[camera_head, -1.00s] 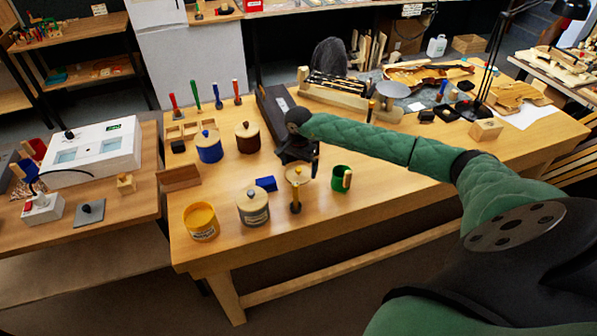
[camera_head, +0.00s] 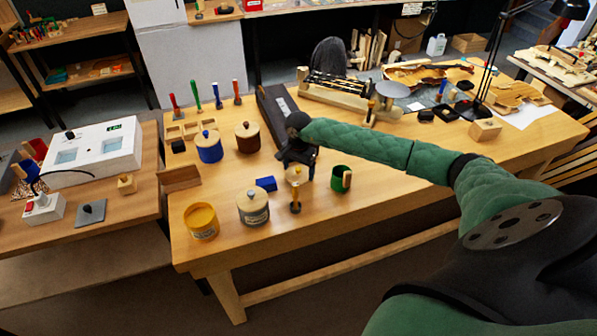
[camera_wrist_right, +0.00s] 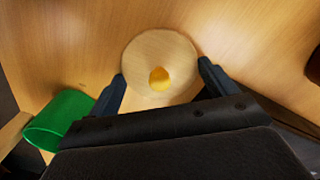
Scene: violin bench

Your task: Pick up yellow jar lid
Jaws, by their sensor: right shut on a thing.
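The yellow jar lid (camera_wrist_right: 150,48) is a round pale wooden disc with a yellow knob. In the right wrist view it sits between the two dark fingers of my right gripper (camera_wrist_right: 163,76), which touch its opposite edges. In the head view the lid (camera_head: 297,175) shows at the tip of my right gripper (camera_head: 300,165), over the near part of the bench. The gripper is shut on it. A small upright orange-and-dark object (camera_head: 295,206) shows just below the lid; its top is hidden. The yellow jar (camera_head: 201,222) stands open at the front left. My left gripper is out of view.
Blue (camera_head: 209,149) and brown (camera_head: 248,139) jars stand farther back.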

